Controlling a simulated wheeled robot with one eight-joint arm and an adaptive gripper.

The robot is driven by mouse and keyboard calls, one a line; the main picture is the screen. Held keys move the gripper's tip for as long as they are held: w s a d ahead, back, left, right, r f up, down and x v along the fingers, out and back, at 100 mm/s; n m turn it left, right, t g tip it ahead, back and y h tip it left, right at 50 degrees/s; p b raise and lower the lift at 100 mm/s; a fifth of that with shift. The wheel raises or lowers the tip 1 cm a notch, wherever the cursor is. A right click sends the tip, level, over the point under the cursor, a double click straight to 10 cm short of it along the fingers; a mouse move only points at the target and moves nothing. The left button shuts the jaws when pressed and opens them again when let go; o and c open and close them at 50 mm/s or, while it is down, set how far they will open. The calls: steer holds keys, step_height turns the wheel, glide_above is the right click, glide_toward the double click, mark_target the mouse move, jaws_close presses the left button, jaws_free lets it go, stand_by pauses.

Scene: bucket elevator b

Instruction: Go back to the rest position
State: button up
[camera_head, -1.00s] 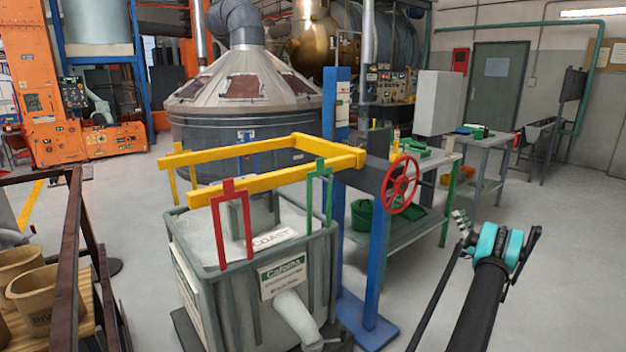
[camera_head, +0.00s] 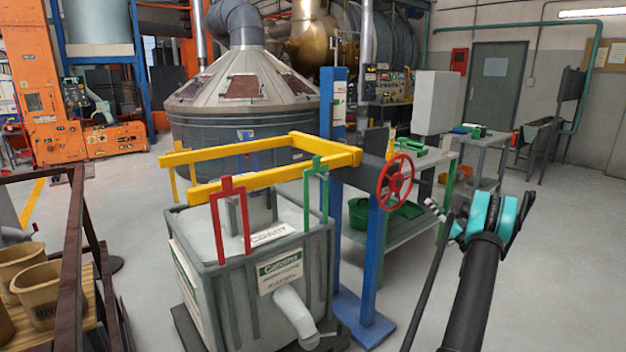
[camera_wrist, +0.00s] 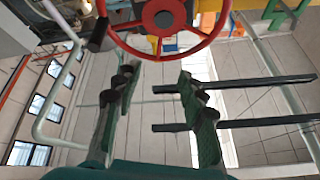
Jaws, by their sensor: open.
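My gripper (camera_head: 440,211) is at the right of the head view, at the end of my dark arm, above the floor and to the right of the red handwheel. In the wrist view my gripper (camera_wrist: 160,90) shows two dark green fingers standing apart with nothing between them. The red handwheel (camera_head: 384,191) is on the blue post of the bucket elevator; it also shows at the top of the wrist view (camera_wrist: 119,46). My gripper appears apart from the wheel.
The grey bin (camera_head: 290,308) stands under the yellow frame (camera_head: 262,178) with red and green hangers. A green workbench (camera_head: 432,163) is behind the wheel. The right floor is open.

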steer(key=s+a+r+g, duration=0.1)
steer(key=s+a+g, duration=0.15)
steer(key=a, duration=0.55)
steer(key=s+a+r+g+h, duration=0.1)
steer(key=s+a+g, duration=0.15)
steer(key=a, duration=0.55)
steer(key=s+a+r+g, duration=0.1)
steer(key=s+a+g, duration=0.15)
steer(key=a, duration=0.55)
steer(key=s+a+f+g+h, duration=0.1)
steer(key=s+a+g+h, duration=0.15)
steer(key=s+a, duration=0.35)
steer(key=s+a+f+g+h, duration=0.1)
steer(key=s+a+f+g, duration=0.2)
steer(key=s, duration=0.5)
steer(key=s+d+f+m+h, duration=0.1)
steer(key=s+f+h, duration=0.2)
steer(key=s, duration=0.7)
steer(key=s+d+f+g+h, duration=0.1)
steer(key=s+f+h, duration=0.1)
steer(key=s, duration=0.8)
steer(key=s+d+f+m+g+h, duration=0.1)
steer(key=s+f+h, duration=0.2)
steer(key=s, duration=0.7)
steer(key=shift+s+f+m+h, duration=0.15)
steer(key=shift+f+m+h, duration=0.15)
steer(key=shift+f+h, duration=0.1)
